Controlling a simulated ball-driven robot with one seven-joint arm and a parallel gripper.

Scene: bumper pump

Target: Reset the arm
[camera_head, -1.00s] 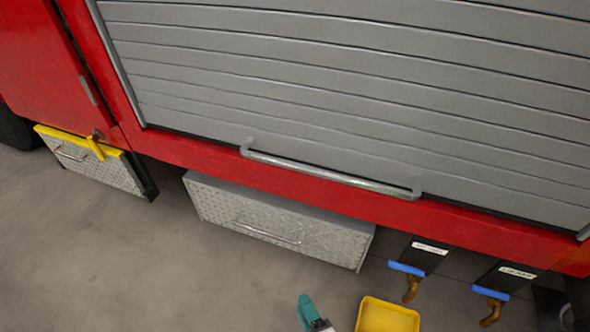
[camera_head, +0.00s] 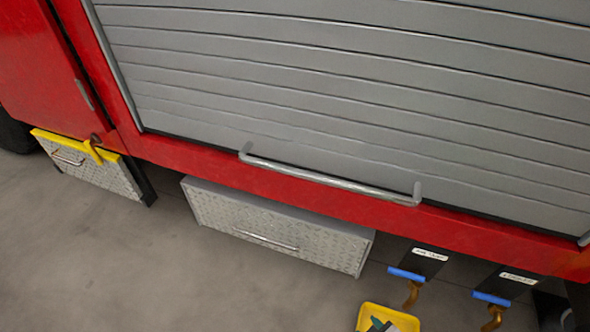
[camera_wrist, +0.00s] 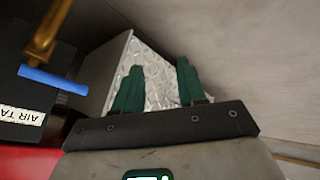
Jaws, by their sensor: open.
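My gripper (camera_wrist: 158,85) has two green fingers standing apart with nothing between them in the wrist view. Behind the fingers there is the diamond-plate side of a metal box. The rest of the arm is out of that view.
A red truck has a grey roller shutter (camera_head: 350,110) with a bar handle (camera_head: 330,182). Below are a diamond-plate drawer (camera_head: 270,228), a yellow-topped box (camera_head: 95,172) and two blue-handled valves (camera_head: 407,275) (camera_head: 491,298). The floor (camera_head: 150,270) at left is clear.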

